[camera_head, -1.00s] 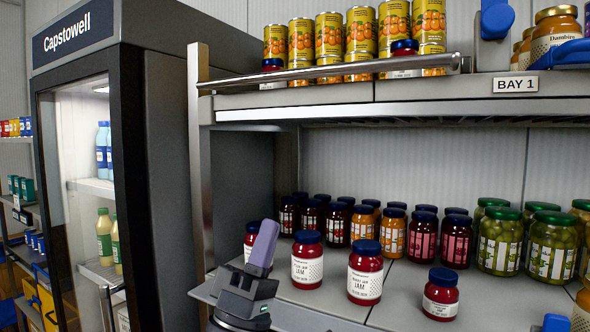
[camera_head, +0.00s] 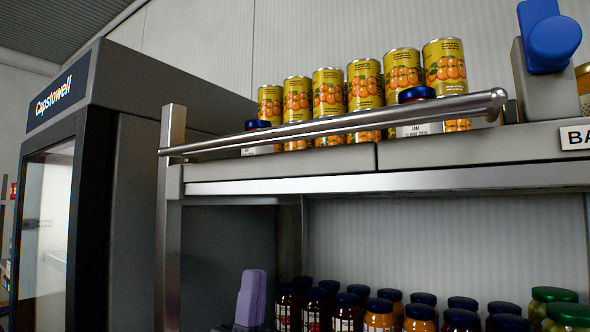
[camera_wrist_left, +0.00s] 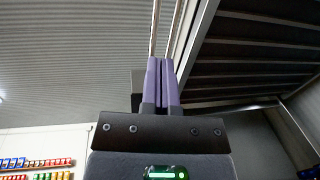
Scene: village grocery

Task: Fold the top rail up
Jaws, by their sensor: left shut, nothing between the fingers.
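The top rail (camera_head: 340,124) is a silver bar along the front of the upper shelf (camera_head: 290,166), low in front of the yellow cans (camera_head: 330,92). Its left end is by the upright metal post (camera_head: 170,215); its right end is beside a grey block with a blue knob (camera_head: 550,42). My left gripper (camera_head: 250,290) is below the upper shelf, near the post, pointing up, apart from the rail. In the left wrist view its purple fingers (camera_wrist_left: 161,72) are shut and empty, with slim metal bars (camera_wrist_left: 174,25) beyond their tips. My right gripper is out of view.
Two dark-lidded jars (camera_head: 418,112) stand among the cans behind the rail. Several jam jars (camera_head: 380,315) and green-lidded jars (camera_head: 553,300) fill the lower shelf. A dark fridge (camera_head: 130,190) stands at the left. The space in front of the rail looks clear.

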